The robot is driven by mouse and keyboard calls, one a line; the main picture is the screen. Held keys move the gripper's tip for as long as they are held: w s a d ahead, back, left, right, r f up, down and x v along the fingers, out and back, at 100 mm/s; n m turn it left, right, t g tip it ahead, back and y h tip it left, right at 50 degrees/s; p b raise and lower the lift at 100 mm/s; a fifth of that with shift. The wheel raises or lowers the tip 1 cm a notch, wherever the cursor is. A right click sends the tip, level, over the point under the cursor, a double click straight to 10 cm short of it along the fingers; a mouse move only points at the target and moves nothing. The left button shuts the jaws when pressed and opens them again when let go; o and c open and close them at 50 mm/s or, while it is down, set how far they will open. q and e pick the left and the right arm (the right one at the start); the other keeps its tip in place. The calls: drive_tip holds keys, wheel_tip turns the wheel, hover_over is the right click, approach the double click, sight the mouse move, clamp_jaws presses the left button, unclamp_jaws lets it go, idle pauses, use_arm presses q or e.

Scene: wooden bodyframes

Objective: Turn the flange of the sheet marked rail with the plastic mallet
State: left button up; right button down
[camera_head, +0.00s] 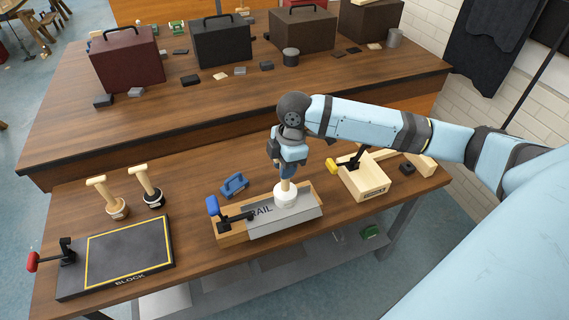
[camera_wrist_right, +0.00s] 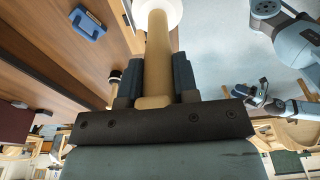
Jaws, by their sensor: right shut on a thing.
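My right gripper (camera_head: 286,172) is shut on the wooden handle of the plastic mallet (camera_head: 285,195), which hangs white head down. The handle also shows between the fingers in the right wrist view (camera_wrist_right: 157,60). The grey metal sheet marked rail (camera_head: 300,219) lies on a wooden block (camera_head: 233,236), its front edge sloping down. The mallet head is at the sheet's top, right of the lettering; I cannot tell whether it touches. A blue-handled clamp (camera_head: 214,208) sits at the block's left end. My left gripper (camera_wrist_right: 252,95) seems to show small in the wrist view, jaws unclear.
Two other mallets (camera_head: 117,208) (camera_head: 153,198) stand at left behind a dark board marked block (camera_head: 128,255) with a red-handled clamp. A blue tool (camera_head: 234,185) lies behind the rail block. A wooden box (camera_head: 363,187) with a yellow-handled clamp stands right. Cases line the back table.

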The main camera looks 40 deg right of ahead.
use_arm(q)
drive_tip(key=shift+s+d+f, duration=0.1)
drive_tip(key=shift+s+f, duration=0.15)
drive_tip(key=shift+f, duration=0.2)
use_arm(e)
drive_tip(key=shift+f, duration=0.15)
use_arm(q)
drive_tip(key=r+p, duration=0.2)
drive_tip(key=r, duration=0.1)
drive_tip(key=shift+w, duration=0.35)
use_arm(e)
drive_tip(key=s+a+r, duration=0.2)
drive_tip(key=s+a, duration=0.2)
drive_tip(key=s, duration=0.3)
drive_tip(key=shift+s+a, duration=0.35)
use_arm(q)
drive_tip(key=shift+s+f, duration=0.1)
drive_tip(key=shift+s, duration=0.1)
